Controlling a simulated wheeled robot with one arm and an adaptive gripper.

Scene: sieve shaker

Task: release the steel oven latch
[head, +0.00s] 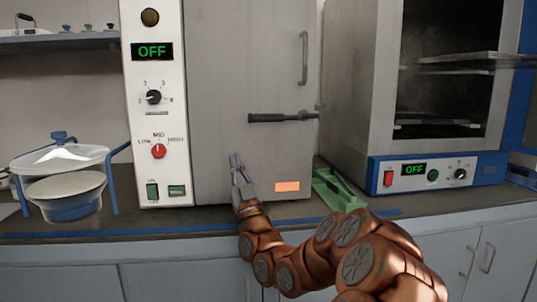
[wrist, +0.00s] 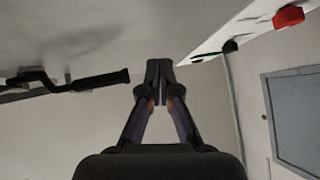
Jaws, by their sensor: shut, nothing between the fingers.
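The steel oven (head: 217,60) stands in the middle of the head view with its grey door closed. Its latch (head: 283,117) is a dark horizontal bar with a thick grip on the left, reaching to the door's right edge. My gripper (head: 235,160) is in front of the lower left of the door, below and left of the latch grip, apart from it. In the wrist view my gripper (wrist: 158,65) is shut and empty, fingertips together. The latch (wrist: 95,82) shows there to the left of the fingers. A vertical door handle (head: 304,58) sits above the latch.
A white control panel (head: 155,105) with dials is left of the door. A blue-based oven (head: 437,172) with an open chamber stands on the right. A green object (head: 335,188) lies on the counter between them. A lidded bowl (head: 60,158) and another bowl (head: 66,195) are at left.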

